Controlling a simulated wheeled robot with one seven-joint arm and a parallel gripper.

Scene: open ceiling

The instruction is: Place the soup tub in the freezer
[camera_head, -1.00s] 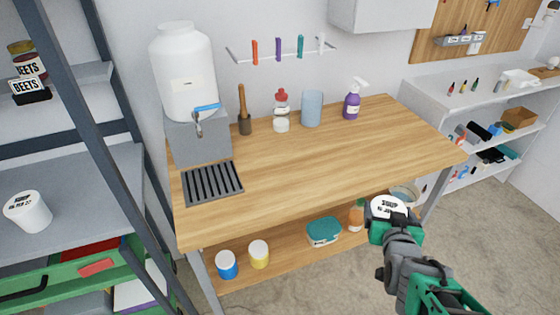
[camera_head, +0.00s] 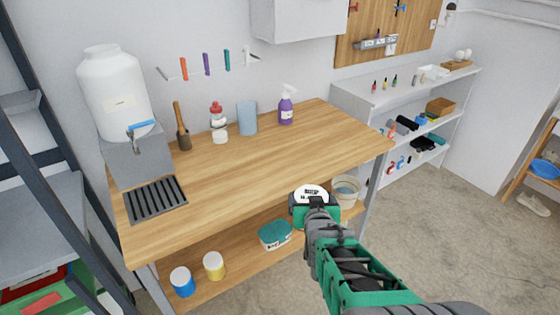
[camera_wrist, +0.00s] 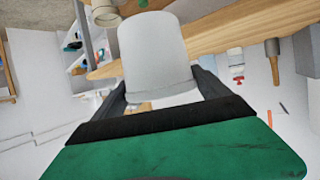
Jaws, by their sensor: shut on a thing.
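My gripper (camera_head: 314,204) is shut on a white soup tub (camera_head: 311,194), held in the air in front of the right part of the wooden workbench. The tub's top with dark lettering shows in the head view. In the wrist view the white tub (camera_wrist: 153,55) sits between the two dark fingers (camera_wrist: 158,100). No freezer is recognisable in either view.
The wooden workbench (camera_head: 240,185) bears a white dispenser (camera_head: 115,90), a drain grate (camera_head: 155,199) and a purple spray bottle (camera_head: 286,108). A teal-lidded box (camera_head: 275,234) is on its lower shelf. A grey-blue rack (camera_head: 45,215) stands left. Floor at right (camera_head: 450,220) is clear.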

